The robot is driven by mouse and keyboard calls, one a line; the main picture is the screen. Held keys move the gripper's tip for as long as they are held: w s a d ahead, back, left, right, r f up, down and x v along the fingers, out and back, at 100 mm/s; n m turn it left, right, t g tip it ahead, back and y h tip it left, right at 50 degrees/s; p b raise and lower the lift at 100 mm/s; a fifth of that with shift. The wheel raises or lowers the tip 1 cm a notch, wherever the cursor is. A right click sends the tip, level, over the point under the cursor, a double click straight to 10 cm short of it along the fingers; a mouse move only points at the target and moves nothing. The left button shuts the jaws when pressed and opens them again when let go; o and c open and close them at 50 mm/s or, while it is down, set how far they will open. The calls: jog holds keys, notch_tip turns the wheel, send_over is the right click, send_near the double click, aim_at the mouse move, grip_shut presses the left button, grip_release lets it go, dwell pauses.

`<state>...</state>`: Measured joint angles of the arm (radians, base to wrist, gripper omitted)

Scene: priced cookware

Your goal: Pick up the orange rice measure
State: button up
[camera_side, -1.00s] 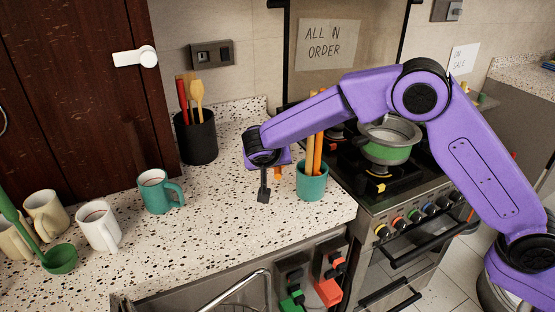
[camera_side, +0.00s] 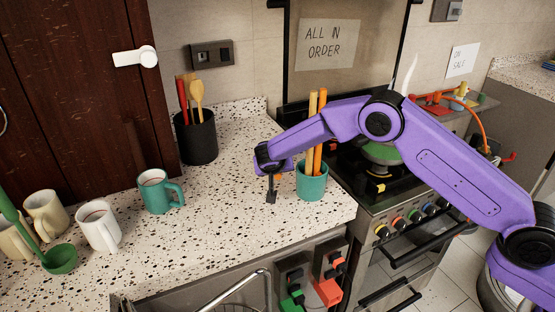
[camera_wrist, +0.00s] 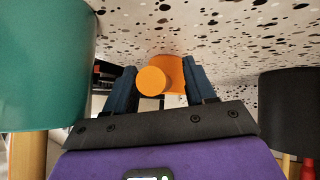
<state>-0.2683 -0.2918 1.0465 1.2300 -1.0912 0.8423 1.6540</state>
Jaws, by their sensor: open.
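The orange rice measure (camera_wrist: 152,80) shows in the wrist view as a round orange end with a wider orange part behind it, near the speckled counter. My gripper (camera_side: 271,196) is low over the counter, left of the teal utensil cup, fingers pointing down. In the wrist view my gripper (camera_wrist: 162,88) is open, with one dark finger on each side of the measure. I cannot tell whether the fingers touch it.
A teal cup (camera_side: 312,187) with orange-handled utensils stands close to the gripper's right. A black utensil holder (camera_side: 196,140) stands behind left. Several mugs, one teal (camera_side: 158,193), and a green ladle (camera_side: 60,258) are at left. The stove (camera_side: 400,205) is right of the counter edge.

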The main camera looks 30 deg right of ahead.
jog(key=shift+w+d+f, duration=0.1)
grip_shut()
notch_tip(320, 180, up, 10)
jog(key=shift+r, duration=0.1)
dwell(0.6)
